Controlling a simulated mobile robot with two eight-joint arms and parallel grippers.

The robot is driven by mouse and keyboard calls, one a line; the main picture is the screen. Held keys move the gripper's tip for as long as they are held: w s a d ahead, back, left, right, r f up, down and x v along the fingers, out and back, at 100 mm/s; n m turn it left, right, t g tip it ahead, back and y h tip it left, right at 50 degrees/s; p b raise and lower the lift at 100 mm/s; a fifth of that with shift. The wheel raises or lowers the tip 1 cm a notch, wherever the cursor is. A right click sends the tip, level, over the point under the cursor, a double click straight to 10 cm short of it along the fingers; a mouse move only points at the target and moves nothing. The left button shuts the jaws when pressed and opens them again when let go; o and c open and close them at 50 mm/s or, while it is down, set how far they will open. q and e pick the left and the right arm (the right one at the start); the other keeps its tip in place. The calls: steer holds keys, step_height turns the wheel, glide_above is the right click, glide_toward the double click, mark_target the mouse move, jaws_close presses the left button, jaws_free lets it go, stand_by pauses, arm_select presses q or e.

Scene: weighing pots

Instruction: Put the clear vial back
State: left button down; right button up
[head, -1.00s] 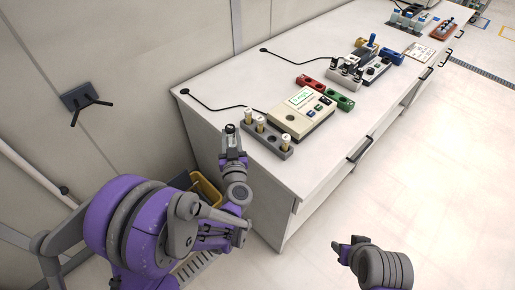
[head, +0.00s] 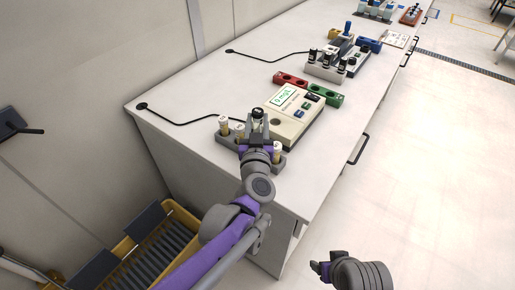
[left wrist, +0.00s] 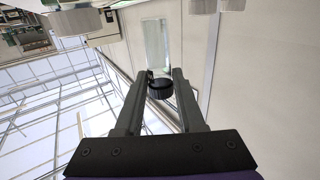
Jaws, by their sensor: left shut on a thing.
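My left gripper (head: 257,121) is shut on the black-capped clear vial (left wrist: 156,45). In the left wrist view the vial's black cap (left wrist: 160,89) sits between the two fingers (left wrist: 160,78) and its clear body extends beyond them. In the head view the gripper is over the grey rack (head: 282,163) at the near end of the bench and hides part of it; the vial's clear body is hard to make out there. Other vials (head: 223,125) with pale sides stand in that rack. My right gripper (head: 319,269) is low at the right, away from the bench.
A cream meter (head: 285,125) with a lit display stands just behind the rack. Red (head: 290,79) and green (head: 325,95) holders lie behind it. A second rack with black-capped vials (head: 325,67) is farther back. A yellow crate (head: 120,250) is below, beside the bench.

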arm_select(q)
steer(key=shift+s+a+f+b, duration=0.1)
steer(key=shift+f+b, duration=0.45)
steer(key=shift+f, duration=1.55)
steer(key=shift+s+f+b, duration=0.1)
steer(key=shift+f+b, duration=0.4)
steer(key=shift+f, duration=1.6)
steer(key=shift+f, duration=0.2)
steer(key=c, duration=0.8)
jaws_free()
steer(key=shift+r, duration=0.15)
